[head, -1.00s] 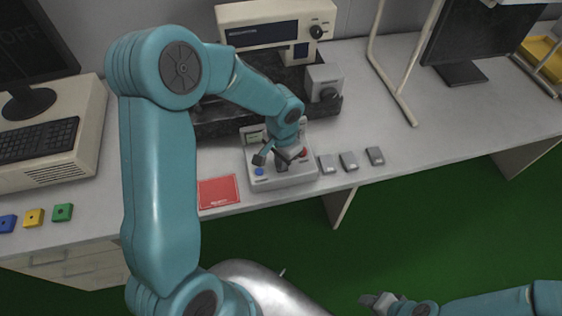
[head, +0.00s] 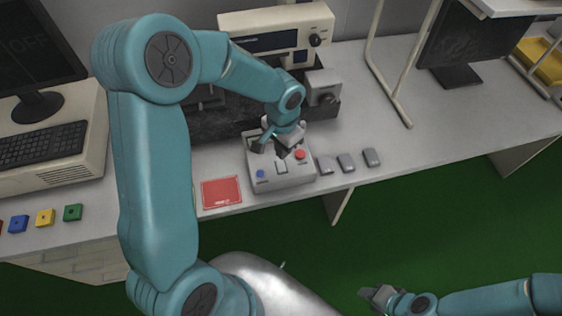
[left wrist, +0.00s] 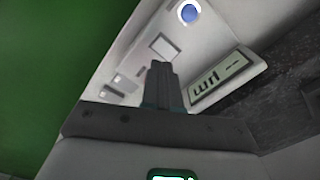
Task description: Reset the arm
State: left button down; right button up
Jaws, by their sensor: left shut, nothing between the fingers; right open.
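My left gripper (head: 275,151) is shut and empty above the back part of a white control box (head: 292,181) in the head view. The box has a blue button (head: 261,173), a red button (head: 300,154) and a pale square switch (head: 282,167). In the left wrist view the shut fingers (left wrist: 160,72) point over the box, near the square switch (left wrist: 163,47) and a small display (left wrist: 216,83). The blue button (left wrist: 189,12) shows beyond them. My right gripper (head: 378,296) is open and empty over the green floor, away from the table.
A red card (head: 221,192) lies left of the box, and several grey blocks (head: 347,162) lie right of it. A cream instrument (head: 275,28) stands behind. A keyboard (head: 42,144) and coloured blocks (head: 45,217) are at the left.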

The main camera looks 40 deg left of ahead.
dwell(0.3)
pick_arm(q)
jog(key=s+d+f+n+h, duration=0.4)
jog(key=s+d+f, duration=1)
jog(key=f, duration=0.3)
jog(key=shift+s+d+f, duration=0.2)
jog(key=shift+s+d, duration=0.15)
jog(key=shift+d, duration=0.05)
jog(key=shift+s+a+t, duration=0.1)
jog(key=shift+a+t, duration=0.05)
jog(key=shift+t, duration=0.15)
